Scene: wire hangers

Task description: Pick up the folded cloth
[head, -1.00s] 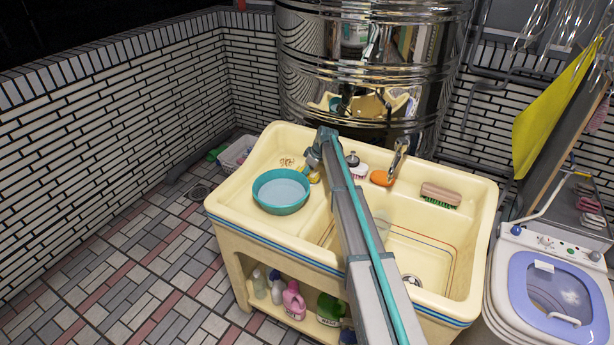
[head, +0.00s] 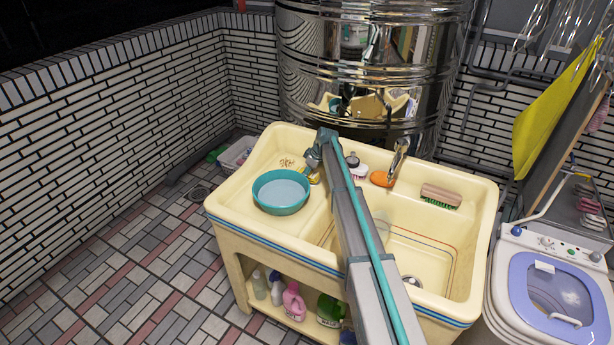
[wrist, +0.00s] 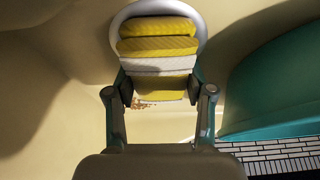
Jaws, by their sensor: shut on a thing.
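The folded cloth (wrist: 158,47) is a stack of yellow and white layers, in the upper middle of the wrist view. My gripper (wrist: 158,88) is shut on it, with one finger at each side of its lower part. In the head view a small yellow part of the cloth (head: 315,179) shows beside the teal basin, under the end of my arm. My arm hides most of the gripper and cloth there. I cannot tell whether the cloth still touches the sink.
The teal basin (head: 281,191) stands just left of the cloth on the cream sink unit (head: 478,230). A faucet (head: 398,160), an orange item (head: 380,179) and a brush (head: 440,195) are along the back right. A washing machine (head: 553,275) stands at the right.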

